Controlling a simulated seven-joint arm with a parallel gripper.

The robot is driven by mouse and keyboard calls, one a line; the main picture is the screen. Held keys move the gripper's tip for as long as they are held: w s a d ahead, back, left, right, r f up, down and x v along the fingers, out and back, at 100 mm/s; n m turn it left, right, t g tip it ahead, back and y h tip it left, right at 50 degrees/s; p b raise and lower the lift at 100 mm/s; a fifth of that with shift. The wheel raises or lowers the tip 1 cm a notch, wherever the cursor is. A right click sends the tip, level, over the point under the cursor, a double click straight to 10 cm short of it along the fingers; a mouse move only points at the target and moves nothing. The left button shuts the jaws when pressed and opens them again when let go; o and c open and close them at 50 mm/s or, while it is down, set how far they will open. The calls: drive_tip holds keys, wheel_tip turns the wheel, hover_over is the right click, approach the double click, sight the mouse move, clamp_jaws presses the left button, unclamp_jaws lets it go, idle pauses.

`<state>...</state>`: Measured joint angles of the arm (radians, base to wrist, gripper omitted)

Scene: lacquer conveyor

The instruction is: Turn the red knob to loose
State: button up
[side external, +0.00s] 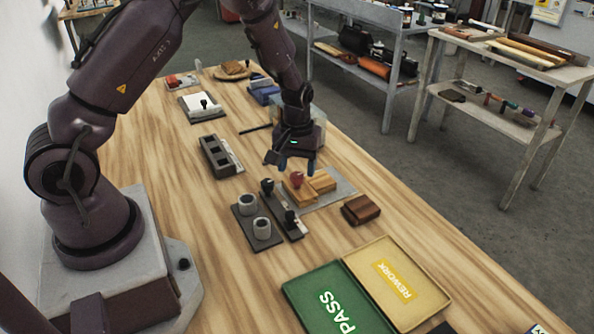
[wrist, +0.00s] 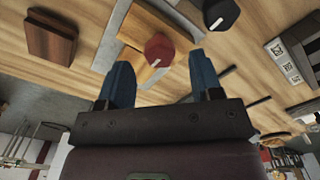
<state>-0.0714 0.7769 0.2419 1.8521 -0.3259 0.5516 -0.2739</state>
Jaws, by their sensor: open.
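The red knob (side external: 297,179) stands on a light wooden block at the middle of the table. In the wrist view the red knob (wrist: 160,50) shows a white mark on its top and lies just ahead of my fingertips, a little left of centre between them. My gripper (side external: 290,164) hangs just above and behind the knob in the side view, pointing down. In the wrist view its two blue fingers (wrist: 162,72) are apart with nothing between them. I cannot read any loose or tight marking near the knob.
A black knob (side external: 267,186) on a dark strip stands close to the left, by two grey cylinders on a dark plate (side external: 245,208). A brown wooden block (side external: 361,209) is at right. A green PASS tray (side external: 318,304) and a yellow REWORK tray (side external: 413,306) lie in front.

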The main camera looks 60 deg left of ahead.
sight(297, 175)
wheel_tip(297, 175, up, 11)
idle(0.3)
drive_tip(key=s+d+r+m+t, duration=0.2)
drive_tip(key=s+d+r+m, duration=0.2)
drive_tip(key=s+r, duration=0.4)
drive_tip(key=s+d+r+m+t, duration=0.3)
drive_tip(key=s+d+r+m, duration=0.2)
drive_tip(key=s+r, duration=0.4)
drive_tip(key=shift+s+d+t, duration=0.3)
drive_tip(key=shift+s+d, duration=0.45)
drive_tip(key=shift+s, duration=0.3)
